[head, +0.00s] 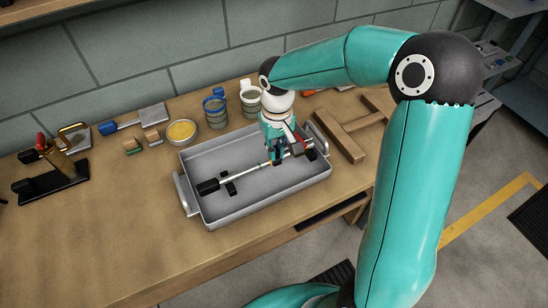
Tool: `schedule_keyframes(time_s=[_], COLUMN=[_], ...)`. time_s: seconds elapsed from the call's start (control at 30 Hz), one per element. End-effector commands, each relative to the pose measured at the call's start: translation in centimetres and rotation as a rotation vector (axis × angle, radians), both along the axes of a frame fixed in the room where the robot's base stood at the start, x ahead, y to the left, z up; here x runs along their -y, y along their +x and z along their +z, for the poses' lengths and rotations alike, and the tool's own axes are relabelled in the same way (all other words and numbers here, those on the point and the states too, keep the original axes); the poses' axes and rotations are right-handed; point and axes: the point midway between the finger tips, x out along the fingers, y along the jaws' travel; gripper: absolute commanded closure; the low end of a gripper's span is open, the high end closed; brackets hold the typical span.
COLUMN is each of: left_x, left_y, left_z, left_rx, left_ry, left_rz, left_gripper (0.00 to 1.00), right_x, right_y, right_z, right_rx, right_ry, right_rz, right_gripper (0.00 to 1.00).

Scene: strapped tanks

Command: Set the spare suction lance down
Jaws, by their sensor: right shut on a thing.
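The suction lance (243,174) is a thin pale rod with a black block-like end at its left. It lies slantwise over the inside of a grey metal tray (192,158). A small black rest (230,188) shows beside the rod near its black end. I cannot tell whether the rod touches it. My right gripper (275,156) points down into the tray and is shut on the lance right of its middle. The gripper and wrist hide part of the rod. Dark and red parts show just right of the gripper. My left gripper is out of view.
The tray has raised walls and end handles on a wooden bench (110,240). Behind it stand a yellow-filled bowl (181,131), a blue-banded cup (215,109) and a pale cup (250,100). A wooden frame (345,135) lies right, a black stand (52,180) left. The front-left bench is clear.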

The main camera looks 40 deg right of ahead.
Motion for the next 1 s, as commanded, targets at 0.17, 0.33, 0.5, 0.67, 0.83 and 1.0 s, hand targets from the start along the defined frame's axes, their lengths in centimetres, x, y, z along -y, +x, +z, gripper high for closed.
schedule_keyframes(time_s=[0.17,0.33,0.5,0.67,0.83,1.0], left_x=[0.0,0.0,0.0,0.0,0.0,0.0], left_y=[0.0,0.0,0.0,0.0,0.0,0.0], left_z=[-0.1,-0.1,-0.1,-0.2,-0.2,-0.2], left_rx=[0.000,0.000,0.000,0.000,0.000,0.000], left_ry=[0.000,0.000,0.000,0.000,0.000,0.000], left_rz=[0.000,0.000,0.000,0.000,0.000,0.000], left_gripper=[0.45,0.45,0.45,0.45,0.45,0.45], right_x=[0.0,0.0,0.0,0.0,0.0,0.0], right_y=[-0.1,0.0,0.0,0.0,0.0,0.0], right_z=[-2.7,-3.3,-3.3,-3.5,-3.5,-3.5], right_rx=[-0.004,0.001,0.001,-0.001,-0.001,-0.002], right_ry=[0.000,0.001,0.000,0.000,0.000,0.000], right_rz=[0.001,0.000,0.000,0.001,0.001,0.001], right_gripper=[1.00,1.00,1.00,0.79,0.63,0.63])
